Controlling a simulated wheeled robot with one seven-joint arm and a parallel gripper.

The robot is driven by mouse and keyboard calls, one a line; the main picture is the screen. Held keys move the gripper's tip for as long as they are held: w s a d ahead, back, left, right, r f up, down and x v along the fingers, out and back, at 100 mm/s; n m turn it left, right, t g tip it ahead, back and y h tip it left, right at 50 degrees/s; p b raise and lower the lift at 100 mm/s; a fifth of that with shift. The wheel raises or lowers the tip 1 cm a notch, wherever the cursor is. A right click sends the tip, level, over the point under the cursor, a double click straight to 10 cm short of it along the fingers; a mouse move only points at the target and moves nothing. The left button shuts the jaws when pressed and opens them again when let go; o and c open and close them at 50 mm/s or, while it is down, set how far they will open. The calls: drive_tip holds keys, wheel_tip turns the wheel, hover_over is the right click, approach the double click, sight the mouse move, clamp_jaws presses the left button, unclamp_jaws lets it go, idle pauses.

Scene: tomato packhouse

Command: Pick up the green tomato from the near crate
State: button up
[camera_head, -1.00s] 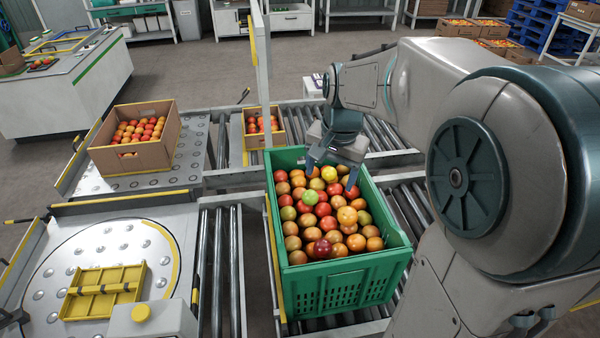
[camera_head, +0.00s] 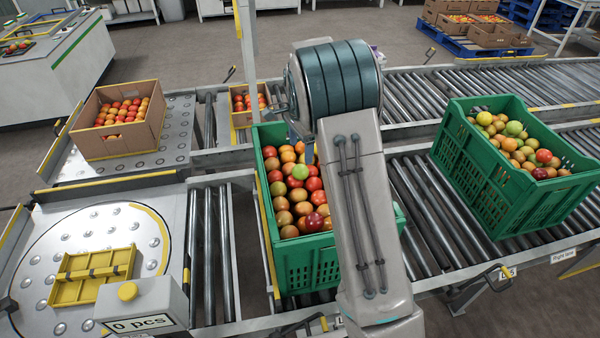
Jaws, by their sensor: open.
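A green crate (camera_head: 298,272) full of red, orange and greenish tomatoes stands on the rollers in the middle. A light green tomato (camera_head: 300,171) lies on top of its heap, left of my arm. My gripper (camera_head: 301,147) is open above the far part of this heap, just beyond the green tomato and apart from it in the picture. My arm hides most of the gripper and the crate's right side. Another green crate (camera_head: 497,190) at the right also holds mixed tomatoes, including a yellow-green one (camera_head: 484,118) and a green one (camera_head: 514,128).
A cardboard box (camera_head: 122,140) of red tomatoes stands on the left table, and a smaller box (camera_head: 242,118) stands behind the middle crate. An upright post (camera_head: 247,60) rises near the middle crate's far left corner. A yellow tray (camera_head: 95,275) lies front left.

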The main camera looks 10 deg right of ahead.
sight(301, 166)
wheel_tip(301, 166, down, 9)
drive_tip(key=shift+w+r, duration=0.1)
drive_tip(key=c, duration=0.8)
